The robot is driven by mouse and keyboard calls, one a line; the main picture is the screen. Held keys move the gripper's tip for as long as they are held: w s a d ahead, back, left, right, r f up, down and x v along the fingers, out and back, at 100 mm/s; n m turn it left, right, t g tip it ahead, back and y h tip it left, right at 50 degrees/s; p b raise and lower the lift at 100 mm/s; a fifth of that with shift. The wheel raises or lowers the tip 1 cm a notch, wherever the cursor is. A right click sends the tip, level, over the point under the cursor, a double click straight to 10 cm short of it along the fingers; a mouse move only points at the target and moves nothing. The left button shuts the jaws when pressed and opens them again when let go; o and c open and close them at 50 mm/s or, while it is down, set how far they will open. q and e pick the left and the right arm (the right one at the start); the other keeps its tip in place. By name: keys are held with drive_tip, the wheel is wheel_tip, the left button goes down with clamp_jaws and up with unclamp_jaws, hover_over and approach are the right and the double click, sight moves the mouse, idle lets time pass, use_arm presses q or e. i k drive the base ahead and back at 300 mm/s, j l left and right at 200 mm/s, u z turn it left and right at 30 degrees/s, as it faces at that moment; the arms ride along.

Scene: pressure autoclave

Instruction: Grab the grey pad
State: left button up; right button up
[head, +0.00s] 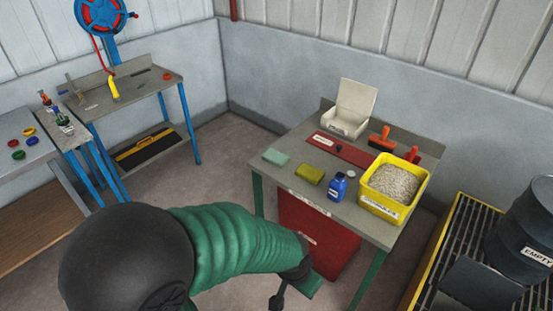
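A pale grey-green pad (276,156) lies flat at the left end of the grey table (345,209). It is the closest match to a grey pad. An olive-green pad (311,174) lies just to its right. My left arm reaches in from the lower left. Its gripper (281,296) is low in front of the table, well below the tabletop and apart from both pads. The gripper is small, dark and partly cut off by the bottom edge, so its opening cannot be made out. My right gripper is not in view.
On the table are a blue bottle (337,187), a yellow bin of granules (365,196), a white open box (351,107) and red-handled tools. A red cabinet (308,236) stands underneath. A dark drum (525,230) stands at the right. Open floor lies to the left.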

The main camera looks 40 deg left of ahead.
sight(278, 159)
drive_tip(key=u, duration=1.3)
drive_tip(key=i+j+z, duration=0.25)
drive_tip(key=i+j, duration=0.3)
drive_tip(key=i, duration=0.2)
drive_tip(key=i+j+z, duration=0.25)
drive_tip(key=i+j, duration=0.45)
drive_tip(key=i+j+z, duration=0.25)
drive_tip(key=i+j, duration=0.4)
drive_tip(key=j, duration=0.2)
